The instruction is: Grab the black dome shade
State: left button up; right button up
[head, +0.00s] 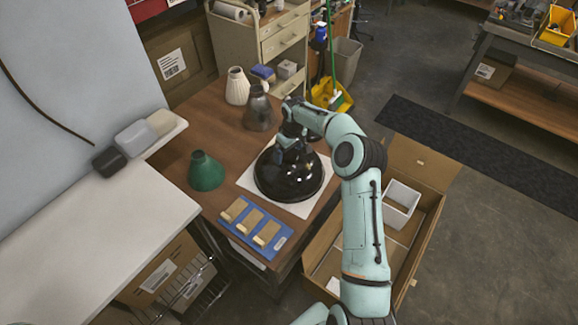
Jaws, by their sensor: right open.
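The black dome shade (285,184) is large, round and glossy. It sits dome up on a white square mat (249,186) on the brown wooden table. My right gripper (280,154) is open over the back part of the dome, pointing down. Its fingertips are dark and small against the black shade, so I cannot tell whether they touch it. My left gripper is not in view.
A green shade (206,172), a white ribbed shade (237,87) and a grey smoky shade (258,108) stand on the table. A blue tray (230,228) with wooden blocks lies at the front. An open cardboard box (425,225) stands right of the table.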

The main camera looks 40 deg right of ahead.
jog(key=shift+f, duration=0.25)
jog(key=shift+s, duration=0.1)
grip_shut()
jog(key=shift+r, duration=0.15)
jog(key=shift+r, duration=0.1)
